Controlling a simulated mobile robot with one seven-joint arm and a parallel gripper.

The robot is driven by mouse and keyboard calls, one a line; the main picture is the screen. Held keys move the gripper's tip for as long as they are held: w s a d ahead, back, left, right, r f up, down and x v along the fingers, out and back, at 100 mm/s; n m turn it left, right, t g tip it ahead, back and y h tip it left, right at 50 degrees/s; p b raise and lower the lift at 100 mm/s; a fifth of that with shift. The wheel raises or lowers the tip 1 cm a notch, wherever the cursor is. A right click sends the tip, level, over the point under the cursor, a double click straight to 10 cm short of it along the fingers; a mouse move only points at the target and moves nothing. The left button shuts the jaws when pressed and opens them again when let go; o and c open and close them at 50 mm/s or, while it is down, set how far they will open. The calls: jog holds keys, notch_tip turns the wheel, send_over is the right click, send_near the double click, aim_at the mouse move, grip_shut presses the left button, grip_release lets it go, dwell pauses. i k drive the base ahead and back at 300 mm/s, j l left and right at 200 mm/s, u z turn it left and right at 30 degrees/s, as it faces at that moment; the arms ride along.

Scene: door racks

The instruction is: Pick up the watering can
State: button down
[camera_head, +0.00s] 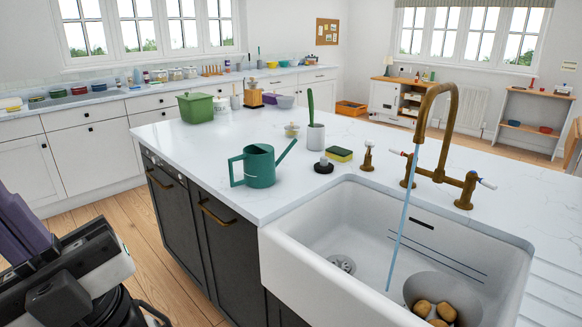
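The watering can (260,166) is dark green-teal. It stands upright on the white marble island top, near the front edge and just left of the sink. Its handle is on the left and its long spout points up to the right. Nothing is touching it from my side. Part of my own arm shows at the lower left, apart from the can across a gap of floor and cabinet front. No gripper fingertips can be made out in this view.
The white sink (330,255) has a brass faucet (437,150) with water running. A green pot (196,107) stands farther back. Countertop left of the can is clear.

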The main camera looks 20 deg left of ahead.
aim_at(259, 164)
jog(key=u, duration=0.65)
jog(key=j+z, duration=0.15)
jog(key=z, duration=0.2)
jog(key=i+j+z, duration=0.1)
jog(key=z, duration=0.25)
jog(key=j+z, duration=0.75)
jog(key=j, duration=1.7)
jog(key=z, duration=0.05)
